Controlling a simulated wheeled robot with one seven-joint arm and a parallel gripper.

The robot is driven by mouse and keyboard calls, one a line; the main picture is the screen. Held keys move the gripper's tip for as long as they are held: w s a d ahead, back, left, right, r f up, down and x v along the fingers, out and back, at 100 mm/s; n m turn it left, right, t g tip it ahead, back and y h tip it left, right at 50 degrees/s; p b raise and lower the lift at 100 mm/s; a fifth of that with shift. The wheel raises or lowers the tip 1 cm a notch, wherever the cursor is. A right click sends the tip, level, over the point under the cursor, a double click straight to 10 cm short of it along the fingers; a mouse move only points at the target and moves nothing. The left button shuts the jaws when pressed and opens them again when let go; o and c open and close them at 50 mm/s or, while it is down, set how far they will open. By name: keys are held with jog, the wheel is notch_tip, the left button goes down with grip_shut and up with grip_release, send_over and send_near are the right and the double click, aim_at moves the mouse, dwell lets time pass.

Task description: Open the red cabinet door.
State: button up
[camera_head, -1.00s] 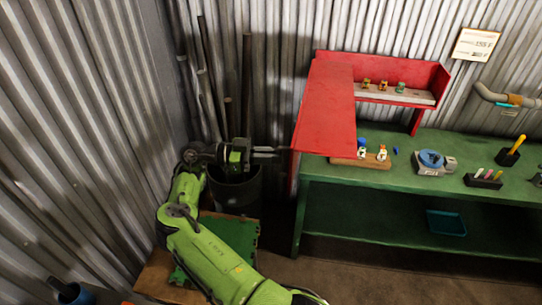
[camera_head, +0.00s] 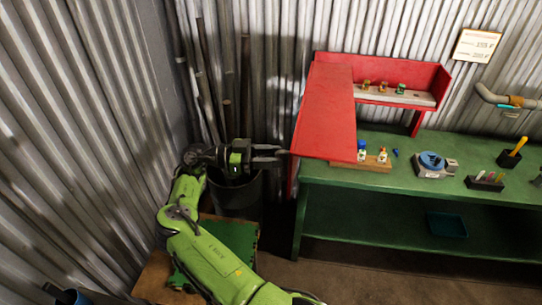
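The red cabinet (camera_head: 428,78) stands on the green bench against the corrugated wall. A broad red panel (camera_head: 326,110), which looks like its door, covers the left part and reaches forward over the bench's left end. The right part is uncovered and shows a pale shelf (camera_head: 410,97) with several small figures. My gripper (camera_head: 284,154) is at the left, with its fingertips beside the panel's lower left corner. The fingers look apart, with a gap between them and nothing visible in it. I cannot tell whether they touch the panel. No handle is visible.
A dark bin (camera_head: 236,192) with upright pipes stands below my gripper. The corrugated wall is close at left.

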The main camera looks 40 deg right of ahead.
jog(key=b+v, duration=0.1)
jog(key=v, duration=1.1)
